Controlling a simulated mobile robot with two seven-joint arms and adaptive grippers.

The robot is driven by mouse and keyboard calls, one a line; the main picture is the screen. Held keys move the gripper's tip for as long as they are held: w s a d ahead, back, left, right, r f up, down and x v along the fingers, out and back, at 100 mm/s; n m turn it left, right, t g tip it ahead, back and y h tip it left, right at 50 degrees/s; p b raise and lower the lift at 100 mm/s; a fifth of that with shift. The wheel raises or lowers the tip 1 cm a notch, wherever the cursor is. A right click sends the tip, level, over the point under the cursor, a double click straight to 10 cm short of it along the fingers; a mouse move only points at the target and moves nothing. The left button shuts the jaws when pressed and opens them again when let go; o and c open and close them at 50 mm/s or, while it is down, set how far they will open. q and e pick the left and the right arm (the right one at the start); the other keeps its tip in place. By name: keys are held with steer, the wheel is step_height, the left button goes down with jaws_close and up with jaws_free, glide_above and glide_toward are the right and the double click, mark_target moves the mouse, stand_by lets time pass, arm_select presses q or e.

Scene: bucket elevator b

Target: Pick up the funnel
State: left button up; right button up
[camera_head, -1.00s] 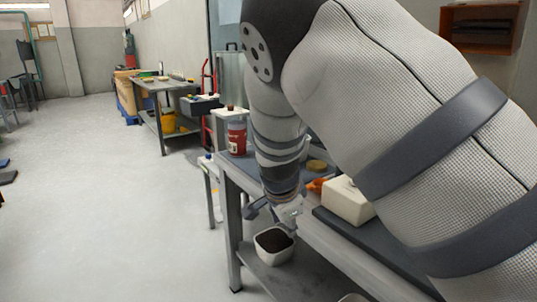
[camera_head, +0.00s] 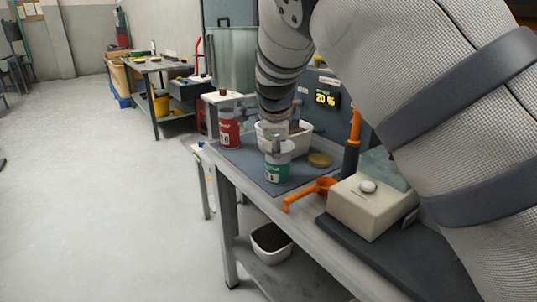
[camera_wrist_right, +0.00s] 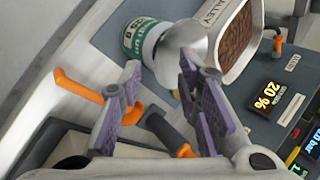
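A smooth silver-grey cone, which looks like the funnel (camera_wrist_right: 184,42), shows beyond my fingers in the right wrist view. It overlaps the green-and-white can (camera_wrist_right: 138,36); whether it rests on the can I cannot tell. The can also shows in the head view (camera_head: 278,172) on the dark mat, with a grey piece above it that is too small to identify. My right gripper (camera_wrist_right: 160,68) is open, its purple-padded fingers apart and nothing clearly held between them. In the head view my right arm reaches down over the can. My left gripper is out of view.
A red can (camera_head: 229,130), a white tub of brown material (camera_head: 297,143) and a round tan lid (camera_head: 320,160) stand nearby. An orange scoop (camera_head: 312,190), an orange-handled tool (camera_head: 353,140) and a beige box (camera_head: 368,208) are nearer. Another tub (camera_head: 271,240) is on the lower shelf.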

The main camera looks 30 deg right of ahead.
steer(key=x, duration=0.3)
steer(key=shift+d+f, duration=0.15)
steer(key=shift+r, duration=0.2)
steer(key=shift+c, duration=0.3)
jaws_close()
steer(key=shift+r, duration=0.1)
step_height(320, 180, up, 18)
steer(key=shift+r, duration=0.15)
